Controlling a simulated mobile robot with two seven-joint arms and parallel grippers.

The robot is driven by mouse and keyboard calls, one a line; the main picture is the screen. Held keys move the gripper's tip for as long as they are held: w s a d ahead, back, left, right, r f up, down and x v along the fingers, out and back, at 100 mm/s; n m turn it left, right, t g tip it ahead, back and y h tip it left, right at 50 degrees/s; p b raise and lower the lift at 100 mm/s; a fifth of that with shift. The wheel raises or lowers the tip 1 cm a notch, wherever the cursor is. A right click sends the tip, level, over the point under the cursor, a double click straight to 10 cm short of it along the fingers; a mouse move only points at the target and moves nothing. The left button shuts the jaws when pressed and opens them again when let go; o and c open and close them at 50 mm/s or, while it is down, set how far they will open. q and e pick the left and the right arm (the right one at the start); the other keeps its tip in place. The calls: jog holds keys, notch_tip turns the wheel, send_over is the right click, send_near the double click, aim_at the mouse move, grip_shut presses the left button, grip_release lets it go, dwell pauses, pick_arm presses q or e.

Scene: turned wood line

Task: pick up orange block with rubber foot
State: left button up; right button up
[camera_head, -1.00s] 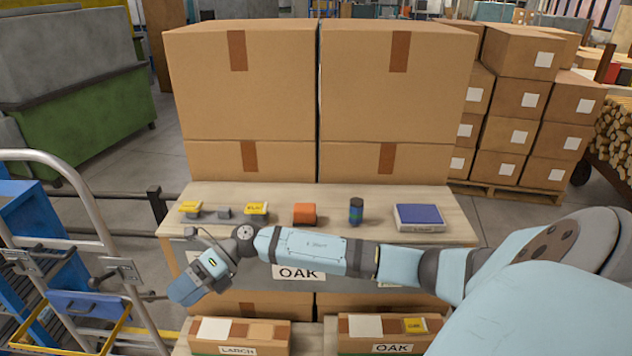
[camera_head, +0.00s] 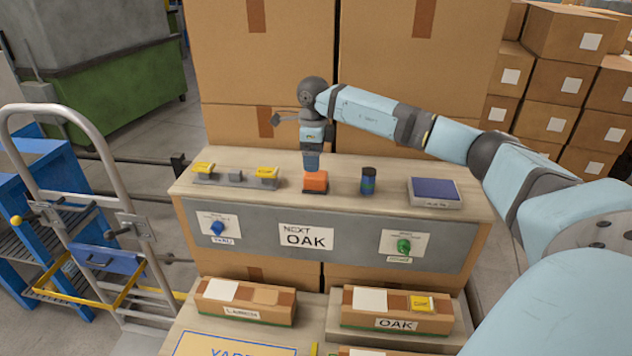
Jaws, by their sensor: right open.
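The orange block (camera_head: 315,181) stands on the light wooden bench top (camera_head: 340,185), near its front edge. A dark strip shows along its bottom, where it meets the bench. My right gripper (camera_head: 312,168) points straight down over the block, with its fingers at or just above the block's top. I cannot tell whether the fingers touch it. The gripper is open, and the far side of the block is hidden. My left gripper is not in view.
Yellow-topped pieces on a grey holder (camera_head: 235,178) lie left of the block. A dark cylinder (camera_head: 368,181) and a blue-topped scale-like box (camera_head: 435,193) stand to the right. Large cardboard boxes (camera_head: 420,80) rise behind. A hand truck (camera_head: 80,180) stands at left.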

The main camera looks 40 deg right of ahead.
aim_at(315, 178)
notch_tip(315, 178, down, 3)
jog(key=shift+r, duration=0.15)
jog(key=shift+w+d+f+p, duration=0.1)
jog(key=shift+d+f+p, duration=0.15)
jog(key=shift+f, duration=1.1)
jog(key=shift+d+f+p, duration=0.15)
jog(key=shift+f+p, duration=0.05)
jog(key=shift+f, duration=1.1)
jog(key=c, duration=1)
jog(key=shift+r, duration=0.15)
jog(key=shift+c, duration=0.2)
notch_tip(315, 178, up, 20)
jog(key=b, duration=0.1)
